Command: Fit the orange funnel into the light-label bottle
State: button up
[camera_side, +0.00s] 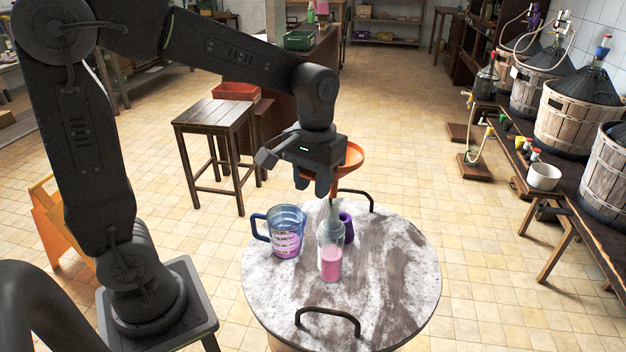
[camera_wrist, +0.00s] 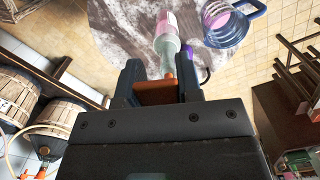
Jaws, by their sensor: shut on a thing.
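The orange funnel (camera_side: 350,156) is held between the fingers of my gripper (camera_side: 316,186), its wide bowl showing to the right of the fingers. In the wrist view, orange funnel material (camera_wrist: 156,93) fills the gap between the two fingers (camera_wrist: 158,88). A clear bottle (camera_side: 331,240) with a pale pink label or contents stands upright on the round table, just below the funnel. It also shows in the wrist view (camera_wrist: 166,45). The funnel's spout points down near the bottle's mouth. I cannot tell whether the spout tip is inside the neck.
A blue-tinted measuring jug (camera_side: 287,234) with pink liquid stands left of the bottle. A purple object (camera_side: 347,228) stands close behind the bottle, partly hidden. The round marbled table (camera_side: 400,270) has dark handles at front (camera_side: 328,321) and back. Its right side is clear.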

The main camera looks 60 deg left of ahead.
jog(key=shift+f, duration=2.7)
jog(key=o, duration=1)
jog(key=shift+r, duration=0.15)
jog(key=r, duration=1.3)
jog(key=shift+w+a+r, duration=0.15)
jog(key=shift+w+r, duration=0.1)
jog(key=shift+r, duration=0.05)
